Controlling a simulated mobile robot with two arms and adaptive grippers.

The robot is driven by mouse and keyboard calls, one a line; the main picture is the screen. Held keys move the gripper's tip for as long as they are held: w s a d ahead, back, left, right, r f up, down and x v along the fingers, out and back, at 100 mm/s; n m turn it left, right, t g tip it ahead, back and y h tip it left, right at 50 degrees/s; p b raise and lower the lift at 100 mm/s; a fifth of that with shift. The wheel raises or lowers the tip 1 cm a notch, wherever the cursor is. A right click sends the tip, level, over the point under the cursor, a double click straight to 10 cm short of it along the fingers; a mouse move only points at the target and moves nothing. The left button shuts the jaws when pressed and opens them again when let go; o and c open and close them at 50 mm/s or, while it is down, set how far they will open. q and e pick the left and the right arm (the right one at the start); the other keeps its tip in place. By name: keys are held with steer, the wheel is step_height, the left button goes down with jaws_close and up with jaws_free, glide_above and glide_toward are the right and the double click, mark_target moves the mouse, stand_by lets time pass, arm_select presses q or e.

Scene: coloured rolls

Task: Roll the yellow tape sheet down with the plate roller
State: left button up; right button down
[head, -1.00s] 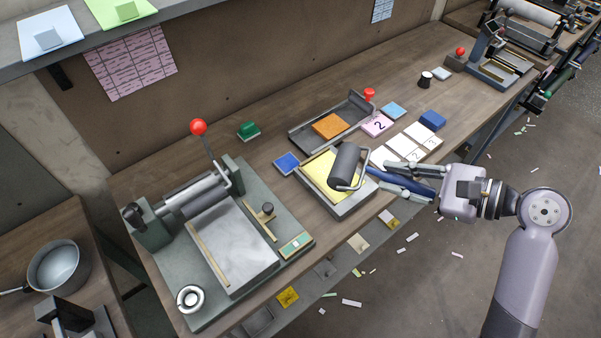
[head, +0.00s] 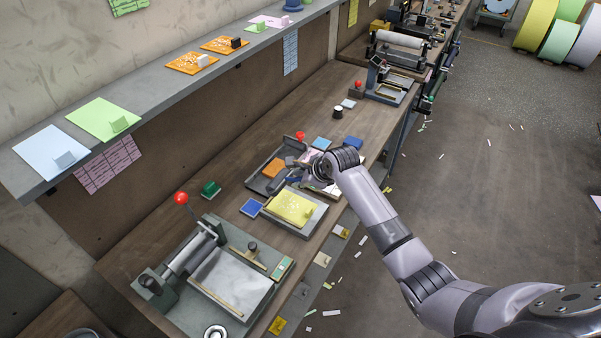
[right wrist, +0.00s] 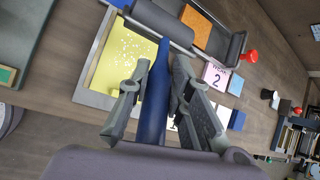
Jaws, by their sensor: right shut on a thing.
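The yellow tape sheet (head: 292,204) lies on a pale plate at the table's front edge. It also shows in the right wrist view (right wrist: 125,62), with white specks on it. My right gripper (head: 304,176) is at the far right side of the sheet. In the right wrist view, my right gripper (right wrist: 155,78) is shut on the blue handle (right wrist: 152,112) of the plate roller. The roller's grey cylinder (right wrist: 163,22) is at the top, overlapping the sheet's far edge in the picture; contact cannot be told. In the head view the roller is hard to make out. My left gripper is out of view.
A dark tray (head: 257,180) with an orange block (head: 274,168) stands behind the plate. A press with a red-knobbed lever (head: 181,198) stands at the left. A blue square (head: 251,207) lies between them. A shelf (head: 160,100) runs along the wall.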

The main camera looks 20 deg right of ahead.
steer(key=shift+s+a+f, duration=0.1)
steer(key=shift+f, duration=0.45)
step_height(320, 180, down, 4)
steer(key=shift+f+b, duration=0.1)
steer(key=shift+b, duration=1.15)
steer(key=shift+f+b, duration=0.45)
steer(key=shift+b, duration=0.25)
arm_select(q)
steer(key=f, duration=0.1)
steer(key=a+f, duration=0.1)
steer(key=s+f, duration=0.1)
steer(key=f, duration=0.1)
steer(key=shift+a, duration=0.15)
arm_select(e)
steer(key=shift+f, duration=0.35)
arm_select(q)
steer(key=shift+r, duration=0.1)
arm_select(e)
steer(key=shift+s, duration=0.1)
steer(key=shift+s+d+p, duration=0.3)
steer(key=shift+s+p, duration=0.05)
steer(key=shift+p, duration=0.25)
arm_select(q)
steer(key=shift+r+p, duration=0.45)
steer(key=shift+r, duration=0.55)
arm_select(e)
steer(key=shift+s+d, duration=0.4)
steer(key=shift+s, duration=0.1)
